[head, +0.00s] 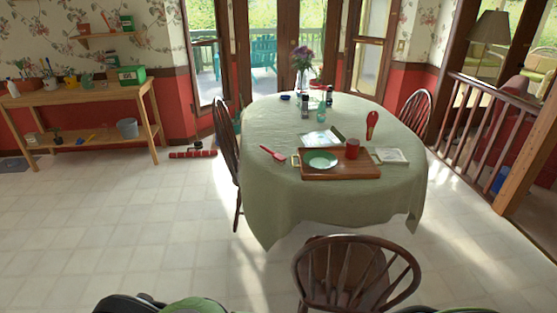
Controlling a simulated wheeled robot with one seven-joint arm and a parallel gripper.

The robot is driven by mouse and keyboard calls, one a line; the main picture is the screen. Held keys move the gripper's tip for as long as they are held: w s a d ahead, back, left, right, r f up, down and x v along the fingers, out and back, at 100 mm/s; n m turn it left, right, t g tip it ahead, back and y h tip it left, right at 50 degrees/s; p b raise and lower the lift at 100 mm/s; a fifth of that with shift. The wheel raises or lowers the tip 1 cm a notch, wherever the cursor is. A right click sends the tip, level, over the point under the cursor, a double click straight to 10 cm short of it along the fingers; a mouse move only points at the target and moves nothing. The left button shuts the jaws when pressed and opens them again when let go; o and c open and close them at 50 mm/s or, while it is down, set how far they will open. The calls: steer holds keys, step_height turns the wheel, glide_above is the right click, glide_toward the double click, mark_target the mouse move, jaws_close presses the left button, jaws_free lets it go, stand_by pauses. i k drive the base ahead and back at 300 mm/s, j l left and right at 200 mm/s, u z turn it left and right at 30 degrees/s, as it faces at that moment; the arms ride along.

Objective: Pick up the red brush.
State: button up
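A thin red-handled thing (272,153), possibly the red brush, lies on the green tablecloth at the left side of the table, close to the tray's left end. A second red thing (372,123), paddle-shaped with a narrow handle, is on the right half of the table, behind the tray. Both are small in the head view, and I cannot tell for certain which one is the brush. My gripper is not in view.
The oval table (280,210) holds a wooden tray (340,172) with a green plate (321,159) and red cup (352,148). Chairs stand at its front (357,272), left (226,145) and right (416,112). A workbench (75,97) is at left.

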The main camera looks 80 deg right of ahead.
mark_target(278, 159)
steer(key=i+l+z, duration=0.2)
steer(key=z, duration=0.2)
steer(key=i+z, duration=1)
steer(key=z, duration=0.2)
steer(key=i+j+z, duration=0.2)
steer(key=z, duration=0.2)
steer(key=i+l+z, duration=0.2)
steer(key=i+z, duration=0.15)
steer(key=i, duration=0.25)
steer(key=i+z, duration=0.35)
steer(key=i, duration=0.3)
steer(key=i+j+z, duration=0.2)
steer(key=i+z, duration=0.15)
steer(key=i, duration=0.25)
steer(key=i+z, duration=0.25)
steer(key=i, duration=0.4)
